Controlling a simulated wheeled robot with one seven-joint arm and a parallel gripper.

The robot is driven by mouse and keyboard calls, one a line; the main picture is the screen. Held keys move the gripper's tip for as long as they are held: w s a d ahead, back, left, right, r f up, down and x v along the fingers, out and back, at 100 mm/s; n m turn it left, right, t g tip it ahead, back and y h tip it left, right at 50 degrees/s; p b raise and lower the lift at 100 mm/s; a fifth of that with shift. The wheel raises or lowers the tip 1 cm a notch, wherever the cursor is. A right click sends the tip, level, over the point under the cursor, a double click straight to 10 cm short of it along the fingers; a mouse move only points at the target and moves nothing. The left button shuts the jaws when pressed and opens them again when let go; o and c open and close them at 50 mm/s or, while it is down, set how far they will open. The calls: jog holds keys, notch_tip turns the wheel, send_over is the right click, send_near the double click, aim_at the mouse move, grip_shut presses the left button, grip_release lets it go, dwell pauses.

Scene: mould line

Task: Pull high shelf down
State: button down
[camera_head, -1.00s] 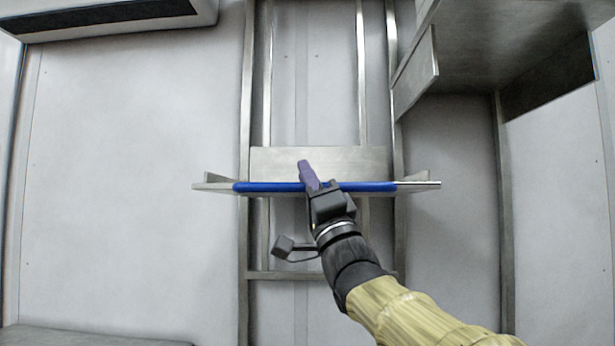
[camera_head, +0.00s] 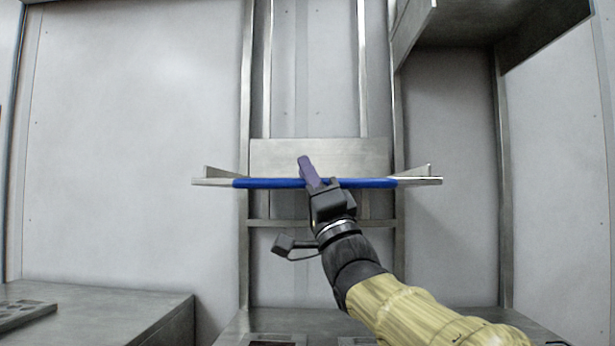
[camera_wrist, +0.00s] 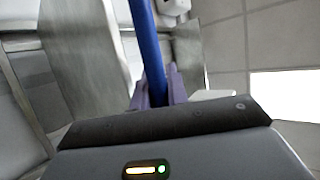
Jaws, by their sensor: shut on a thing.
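The high shelf (camera_head: 320,157) is a metal plate with side brackets on vertical rails, in the middle of the head view. A blue bar (camera_head: 262,183) runs along its front edge. My gripper (camera_head: 308,172), with purple fingers, is shut on the blue bar near its middle. In the wrist view the blue bar (camera_wrist: 151,55) passes between the purple fingers (camera_wrist: 158,88). The gripper hides a short part of the bar.
Vertical metal rails (camera_head: 246,120) stand behind the shelf, with a crossbar (camera_head: 380,223) below it. A metal counter (camera_head: 100,310) is at the lower left. Another metal surface lies low in the middle. A metal cabinet (camera_head: 470,25) hangs at the upper right.

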jog(key=shift+w+f, duration=0.15)
jog(key=shift+f, duration=0.3)
jog(key=c, duration=1.4)
grip_release()
jog(key=shift+o, duration=0.2)
jog(key=shift+r, duration=0.1)
jog(key=shift+d, duration=0.1)
jog(key=b+v, duration=0.2)
jog(key=v, duration=1.5)
jog(key=shift+s, duration=0.2)
